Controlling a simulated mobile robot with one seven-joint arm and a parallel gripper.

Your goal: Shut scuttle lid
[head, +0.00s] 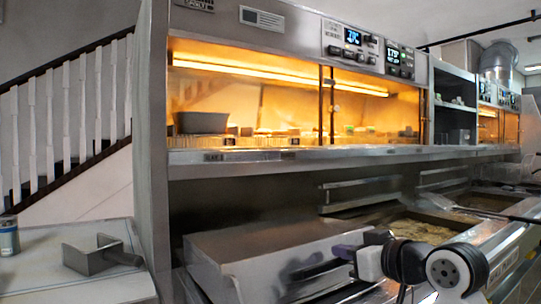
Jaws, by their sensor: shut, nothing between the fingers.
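A broad stainless-steel box with a flat, slightly sloping top (255,244) stands low in front of the range; it looks like the scuttle with its lid. I cannot tell whether the lid is fully down, and its right part is hidden behind my arm. My gripper (312,268) is a dark shape at the left end of my arm, in front of the box's right side. It is shut with nothing in it. I cannot tell whether it touches the metal.
A lit glass-fronted heated cabinet (290,105) runs above the range. A metal scoop (92,257) and a can (9,236) stand on the left counter (100,289). A stair railing (60,120) is behind.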

